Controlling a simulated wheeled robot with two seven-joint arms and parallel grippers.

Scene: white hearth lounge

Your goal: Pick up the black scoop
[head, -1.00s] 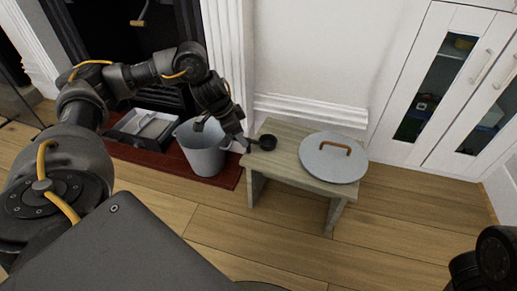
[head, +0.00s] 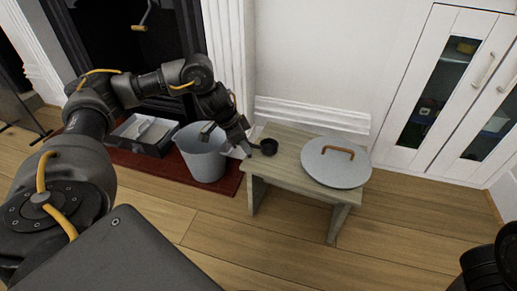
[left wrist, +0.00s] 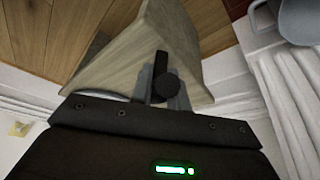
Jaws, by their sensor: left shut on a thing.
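The black scoop (head: 268,147) is at the left end of a small wooden stool (head: 290,160), its cup to the right of my left gripper (head: 247,149). My left gripper is shut on the scoop's handle. In the left wrist view, the dark scoop (left wrist: 161,64) shows between the grey fingers of my left gripper (left wrist: 163,88), over the stool top (left wrist: 120,60). I cannot tell whether the scoop touches the stool. My right gripper is out of view.
A round grey lid (head: 322,170) with a wooden handle lies on the stool. A grey bucket (head: 205,158) stands left of it on the red hearth (head: 160,165), beside a dark tray (head: 146,134). A white cabinet (head: 420,165) stands at right. The front floor is clear.

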